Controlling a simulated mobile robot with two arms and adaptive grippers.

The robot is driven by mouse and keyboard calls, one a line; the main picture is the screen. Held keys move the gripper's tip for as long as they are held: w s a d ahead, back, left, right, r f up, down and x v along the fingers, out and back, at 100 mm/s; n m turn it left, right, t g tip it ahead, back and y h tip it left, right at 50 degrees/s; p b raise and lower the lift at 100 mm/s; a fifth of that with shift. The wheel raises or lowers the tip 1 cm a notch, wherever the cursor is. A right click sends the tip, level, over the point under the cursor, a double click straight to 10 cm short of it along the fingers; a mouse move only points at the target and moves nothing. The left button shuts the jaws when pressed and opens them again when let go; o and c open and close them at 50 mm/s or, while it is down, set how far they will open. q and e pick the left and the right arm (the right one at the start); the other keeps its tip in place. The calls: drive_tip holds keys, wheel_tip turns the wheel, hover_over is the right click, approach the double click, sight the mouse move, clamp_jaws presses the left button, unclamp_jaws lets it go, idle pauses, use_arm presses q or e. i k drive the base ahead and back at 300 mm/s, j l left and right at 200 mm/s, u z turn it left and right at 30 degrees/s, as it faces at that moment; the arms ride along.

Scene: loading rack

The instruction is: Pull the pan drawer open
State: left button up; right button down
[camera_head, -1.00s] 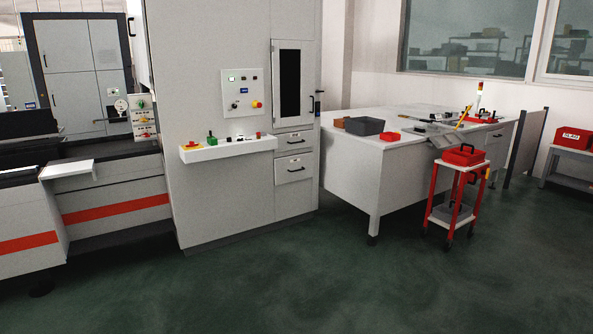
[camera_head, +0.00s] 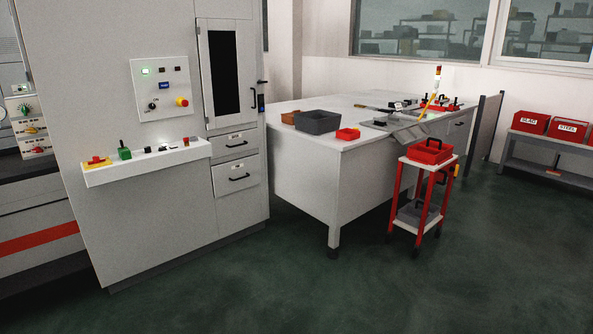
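Two drawers sit one above the other at the lower right of the tall grey cabinet (camera_head: 150,230), below its dark glass door (camera_head: 223,72). The upper drawer (camera_head: 233,150) and the lower drawer (camera_head: 235,186) each have a black bar handle and a small label. Both look shut, flush with the cabinet front. The labels are too small to read, so I cannot tell which is the pan drawer. Neither of my grippers is in view.
A control shelf (camera_head: 150,166) juts from the cabinet, left of the drawers. A large white workbench (camera_head: 300,185) stands right of the cabinet, with a red-framed trolley (camera_head: 420,160) by its front corner. Green floor (camera_head: 330,295) in front is clear.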

sight(232, 175)
drive_tip(key=i+u, duration=0.1)
drive_tip(key=i, duration=0.4)
drive_tip(key=i+u, duration=0.1)
drive_tip(key=i, duration=0.4)
drive_tip(key=i+l+u, duration=0.1)
drive_tip(key=i, duration=0.4)
drive_tip(key=i+l+u, duration=0.1)
drive_tip(key=i, duration=0.4)
drive_tip(key=i+l+u, duration=0.1)
drive_tip(key=i, duration=0.4)
drive_tip(key=i+l+u, duration=0.1)
drive_tip(key=i+l, duration=0.15)
drive_tip(key=i, duration=0.25)
